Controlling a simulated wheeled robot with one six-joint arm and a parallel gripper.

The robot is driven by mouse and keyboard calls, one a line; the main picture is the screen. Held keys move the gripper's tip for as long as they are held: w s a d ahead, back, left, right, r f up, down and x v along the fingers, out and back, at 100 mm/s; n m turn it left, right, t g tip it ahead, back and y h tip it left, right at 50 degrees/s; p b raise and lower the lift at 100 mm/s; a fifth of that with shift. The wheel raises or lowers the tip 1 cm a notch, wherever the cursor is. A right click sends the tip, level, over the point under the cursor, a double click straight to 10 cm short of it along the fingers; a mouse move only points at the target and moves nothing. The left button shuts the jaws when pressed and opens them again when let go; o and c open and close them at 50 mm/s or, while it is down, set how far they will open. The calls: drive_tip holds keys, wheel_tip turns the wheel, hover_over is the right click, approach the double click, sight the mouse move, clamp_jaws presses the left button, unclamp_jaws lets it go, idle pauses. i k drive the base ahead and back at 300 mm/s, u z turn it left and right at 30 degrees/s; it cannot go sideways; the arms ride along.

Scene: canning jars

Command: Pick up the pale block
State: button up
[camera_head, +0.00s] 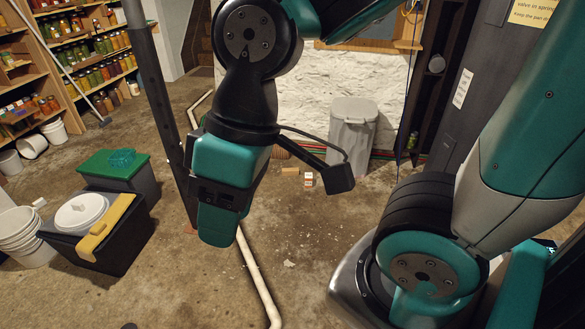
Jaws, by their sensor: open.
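A small pale tan block (290,171) lies on the concrete floor near the far white wall, left of the grey bin. My gripper (218,226) hangs in the middle of the view, pointing down, nearer to me than the block and to its left in the picture. There is a wide gap between them. The gripper's fingertips are hard to make out; it is open and I see nothing held in it.
A small red-and-white box (308,179) stands just right of the block. A grey lidded bin (352,130) is behind it. A white pipe (257,277) runs along the floor. Black boxes (98,262), white buckets (22,228) and jar shelves (92,60) are at left.

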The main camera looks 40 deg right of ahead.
sight(291, 171)
drive_tip(key=z, duration=0.65)
drive_tip(key=i, duration=1.35)
drive_tip(key=z, duration=0.75)
